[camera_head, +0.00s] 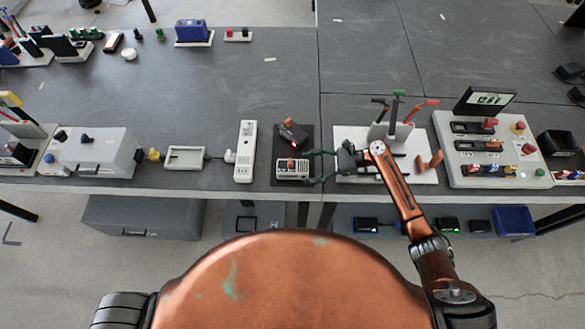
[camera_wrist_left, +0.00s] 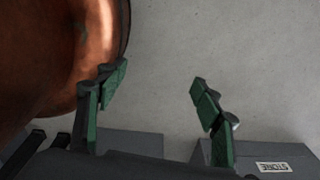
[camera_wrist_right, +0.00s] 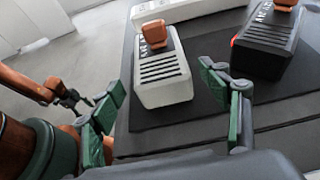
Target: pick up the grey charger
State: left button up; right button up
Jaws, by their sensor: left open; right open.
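The grey charger (camera_head: 292,176) is a light grey block with dark slots and an orange part on top. It sits on a black mat (camera_head: 280,150) near the front edge of the table, and it shows in the right wrist view (camera_wrist_right: 165,88). A dark charger (camera_head: 295,134), also with an orange part, lies behind it and shows at the upper right in the right wrist view (camera_wrist_right: 268,42). My right gripper (camera_head: 318,167) is open just right of the grey charger, its fingers pointing at it. My left gripper (camera_wrist_left: 158,90) is open and empty over bare floor.
A white power strip (camera_head: 244,150) lies left of the mat. A white base with levers (camera_head: 390,140) stands under and behind my right forearm. A control panel (camera_head: 490,145) is further right. The table behind the mat is clear.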

aim_at(298, 169)
jog(key=x, duration=0.4)
jog(key=shift+w+d, duration=0.1)
jog(key=shift+w, duration=0.05)
jog(key=shift+a+f, duration=0.15)
jog(key=shift+a, duration=0.1)
jog(key=c, duration=1.1)
pick_arm(q)
jog(key=shift+w+f, duration=0.2)
jog(key=shift+w, duration=0.3)
pick_arm(e)
jog(key=c, duration=0.6)
